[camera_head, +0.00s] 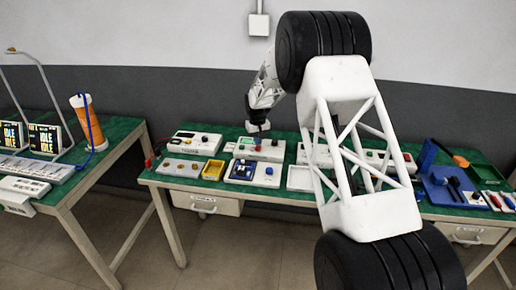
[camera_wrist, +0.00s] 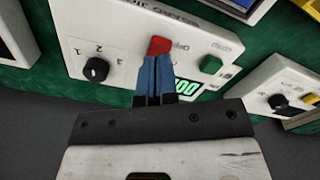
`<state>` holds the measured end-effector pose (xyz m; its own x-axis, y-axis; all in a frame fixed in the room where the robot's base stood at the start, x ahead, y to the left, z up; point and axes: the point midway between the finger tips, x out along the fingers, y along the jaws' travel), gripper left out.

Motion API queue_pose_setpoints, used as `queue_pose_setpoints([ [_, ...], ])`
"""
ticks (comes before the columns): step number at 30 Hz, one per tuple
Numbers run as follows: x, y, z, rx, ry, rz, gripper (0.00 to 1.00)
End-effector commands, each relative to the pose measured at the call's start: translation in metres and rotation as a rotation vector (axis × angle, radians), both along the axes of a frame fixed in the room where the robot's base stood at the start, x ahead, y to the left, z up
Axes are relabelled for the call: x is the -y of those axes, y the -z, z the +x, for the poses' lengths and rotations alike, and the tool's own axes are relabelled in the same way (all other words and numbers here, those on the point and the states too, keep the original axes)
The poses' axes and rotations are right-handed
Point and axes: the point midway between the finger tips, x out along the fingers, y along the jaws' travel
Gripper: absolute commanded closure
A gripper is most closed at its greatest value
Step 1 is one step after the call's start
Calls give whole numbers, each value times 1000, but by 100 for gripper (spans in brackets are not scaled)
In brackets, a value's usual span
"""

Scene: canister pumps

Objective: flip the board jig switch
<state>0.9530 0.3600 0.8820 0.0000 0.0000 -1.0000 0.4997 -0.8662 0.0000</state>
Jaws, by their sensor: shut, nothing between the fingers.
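A white unit (camera_head: 268,152) with a green display stands on the green bench under my gripper (camera_head: 259,130). In the wrist view the same white unit (camera_wrist: 110,25) has a black knob (camera_wrist: 96,69) marked with numbers, a green button (camera_wrist: 211,64) and a red switch-like part (camera_wrist: 159,45). My gripper (camera_wrist: 158,62) is shut and empty, its blue fingers pointing at the red part. The fingertips overlap its near edge; whether they touch is unclear. The fingers partly cover the green display (camera_wrist: 186,88). The unit's label is too small to read surely.
Another white unit (camera_head: 190,143) stands to the left. A neighbouring unit with a black knob (camera_wrist: 278,101) is close at right in the wrist view. My arm hides part of the bench.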

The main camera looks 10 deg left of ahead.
Motion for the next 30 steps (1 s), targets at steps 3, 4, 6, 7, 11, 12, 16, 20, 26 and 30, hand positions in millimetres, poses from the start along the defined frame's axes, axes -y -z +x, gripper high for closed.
queue_pose_setpoints([
  [3,0,1,0,0,0,0,100],
  [4,0,2,0,0,0,0,100],
  [6,0,2,0,0,0,0,100],
  [7,0,3,0,0,0,0,100],
  [11,0,4,0,0,0,0,100],
  [12,0,4,0,0,0,0,100],
  [16,0,6,0,0,0,0,100],
  [20,0,7,0,0,0,0,100],
  [26,0,9,0,0,0,0,100],
  [30,0,11,0,0,0,0,100],
])
